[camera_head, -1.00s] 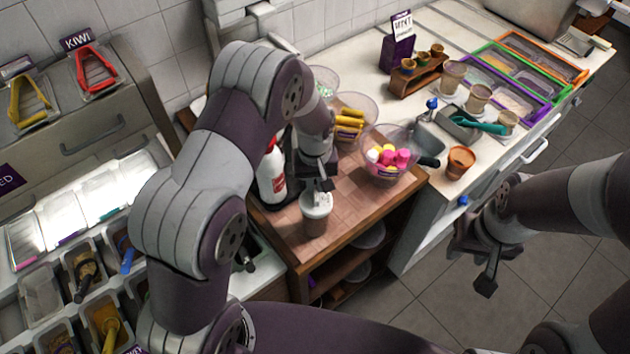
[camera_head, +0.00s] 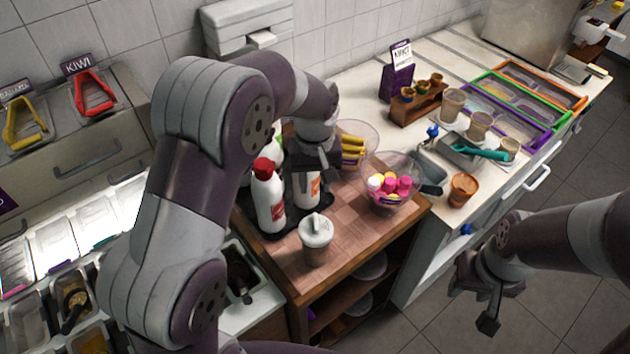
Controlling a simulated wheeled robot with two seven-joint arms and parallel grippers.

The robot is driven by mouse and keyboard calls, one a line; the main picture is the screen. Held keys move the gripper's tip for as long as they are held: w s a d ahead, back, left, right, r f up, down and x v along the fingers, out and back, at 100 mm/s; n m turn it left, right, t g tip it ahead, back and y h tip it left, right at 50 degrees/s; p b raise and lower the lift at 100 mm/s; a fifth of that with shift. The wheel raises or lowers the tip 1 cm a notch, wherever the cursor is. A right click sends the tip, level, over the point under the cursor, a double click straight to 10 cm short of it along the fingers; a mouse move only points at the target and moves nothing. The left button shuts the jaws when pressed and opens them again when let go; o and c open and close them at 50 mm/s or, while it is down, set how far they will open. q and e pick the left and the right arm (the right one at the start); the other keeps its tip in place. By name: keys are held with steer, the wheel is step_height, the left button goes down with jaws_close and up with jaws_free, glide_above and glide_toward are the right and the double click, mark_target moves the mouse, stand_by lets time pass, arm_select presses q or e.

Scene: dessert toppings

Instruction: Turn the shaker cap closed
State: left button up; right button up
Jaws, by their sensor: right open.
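The shaker (camera_head: 316,248) stands upright on the wooden cart top. Its pale cap (camera_head: 317,226) is on it, with a small raised part on top; whether it is turned closed I cannot tell. My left gripper (camera_head: 312,180) is behind and above the shaker, in front of a white bottle, and appears clear of the cap. Its fingers are dark and small, so I cannot tell whether they are open. My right gripper (camera_head: 488,295) is open and empty over the floor, right of the cart.
White bottles, one with a red cap (camera_head: 267,195), stand on a dark tray behind the shaker. A clear bowl of pink and yellow pieces (camera_head: 392,185) sits to its right. A terracotta-coloured cup (camera_head: 463,188) is on the counter. The cart top right of the shaker is clear.

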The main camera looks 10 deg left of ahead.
arm_select(q)
steer(key=shift+r, duration=1.15)
steer(key=b, duration=0.6)
glide_above(316, 223)
step_height(316, 223, down, 6)
steer(key=shift+s+d+f, duration=0.1)
steer(key=shift+f, duration=0.1)
steer(key=shift+f+p, duration=0.5)
steer(key=shift+p, duration=0.55)
step_height(316, 223, down, 4)
steer(key=shift+f+p, duration=0.2)
steer(key=shift+p, duration=0.3)
steer(key=shift+f, duration=0.5)
jaws_close()
